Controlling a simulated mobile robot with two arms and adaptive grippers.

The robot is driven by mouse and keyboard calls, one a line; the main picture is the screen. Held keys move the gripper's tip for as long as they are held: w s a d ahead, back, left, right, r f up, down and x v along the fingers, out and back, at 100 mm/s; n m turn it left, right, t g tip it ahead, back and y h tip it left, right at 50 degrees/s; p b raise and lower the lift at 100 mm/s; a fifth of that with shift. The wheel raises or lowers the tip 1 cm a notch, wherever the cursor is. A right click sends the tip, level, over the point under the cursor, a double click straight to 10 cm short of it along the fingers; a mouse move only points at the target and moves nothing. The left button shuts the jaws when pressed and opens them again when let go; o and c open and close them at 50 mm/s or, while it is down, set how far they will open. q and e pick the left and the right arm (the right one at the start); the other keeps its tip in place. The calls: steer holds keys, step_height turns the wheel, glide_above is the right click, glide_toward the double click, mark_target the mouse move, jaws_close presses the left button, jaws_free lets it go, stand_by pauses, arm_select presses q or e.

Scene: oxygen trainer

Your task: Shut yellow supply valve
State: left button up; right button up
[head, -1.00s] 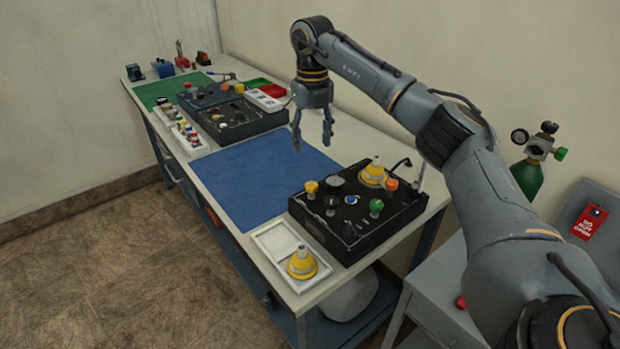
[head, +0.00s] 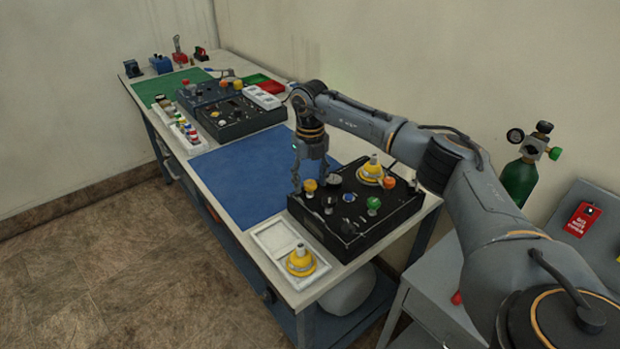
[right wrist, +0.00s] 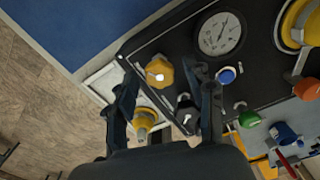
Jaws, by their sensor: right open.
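The yellow valve knob (head: 309,187) stands on the near left corner of the black trainer panel (head: 352,238). It also shows in the right wrist view (right wrist: 159,72), with a pale centre. My right gripper (head: 311,178) is open, pointing down over that corner. In the right wrist view the two fingers (right wrist: 162,78) lie to either side of the yellow knob, with gaps; I cannot tell whether they are level with it. The valve's stem and the label by it are hidden or too small to read. My left gripper is in neither view.
A round gauge (right wrist: 220,33), a blue button (head: 349,196), a green knob (head: 373,204), an orange knob (head: 388,183) and a yellow mask cone (head: 371,169) crowd the panel. Another yellow cone (head: 300,262) sits in a white tray (head: 270,240). The blue mat (head: 240,180) is bare.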

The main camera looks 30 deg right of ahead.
jaws_close()
